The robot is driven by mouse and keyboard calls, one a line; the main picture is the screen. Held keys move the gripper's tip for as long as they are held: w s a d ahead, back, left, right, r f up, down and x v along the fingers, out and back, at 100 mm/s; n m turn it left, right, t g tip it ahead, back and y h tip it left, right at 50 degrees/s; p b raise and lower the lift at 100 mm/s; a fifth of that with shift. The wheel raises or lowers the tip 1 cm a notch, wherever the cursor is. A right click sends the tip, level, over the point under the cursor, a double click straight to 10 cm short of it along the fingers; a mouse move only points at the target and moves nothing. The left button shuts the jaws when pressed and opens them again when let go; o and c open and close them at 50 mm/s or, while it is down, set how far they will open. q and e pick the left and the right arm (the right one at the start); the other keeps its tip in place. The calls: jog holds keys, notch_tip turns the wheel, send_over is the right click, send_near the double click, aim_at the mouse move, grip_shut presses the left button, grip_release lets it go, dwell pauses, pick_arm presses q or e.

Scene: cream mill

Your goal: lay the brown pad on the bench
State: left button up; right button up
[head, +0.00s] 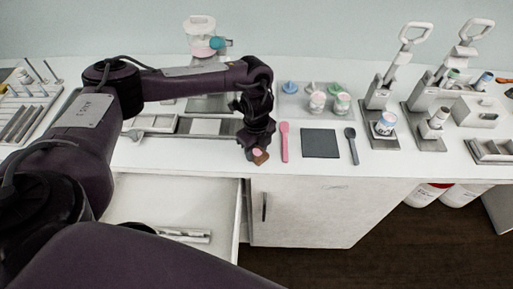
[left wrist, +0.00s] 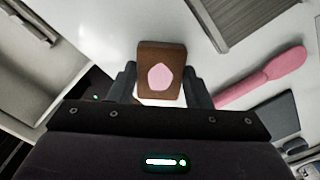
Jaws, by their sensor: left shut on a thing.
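The brown pad (left wrist: 147,50) is a small brown block with a pink patch on its face. My left gripper (left wrist: 160,84) is shut on it, one finger on each side. In the head view the pad (head: 262,158) shows at the tip of my left gripper (head: 257,151), by the front edge of the white bench (head: 390,160). I cannot tell whether the pad touches the bench top. My right gripper is not in view.
A pink spatula (head: 284,143), a dark square mat (head: 320,143) and a dark spoon (head: 352,146) lie just right of the gripper. An open drawer (head: 165,208) juts out below the bench. Lever presses (head: 383,100) stand farther right.

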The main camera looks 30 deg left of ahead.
aim_at(257, 152)
pick_arm(q)
jog(key=o, duration=0.9)
jog(key=shift+f, duration=0.15)
jog(key=shift+r, duration=0.6)
notch_tip(257, 152, up, 11)
jog(key=shift+r+p, duration=0.1)
jog(key=shift+p, duration=0.45)
jog(key=shift+d, duration=0.1)
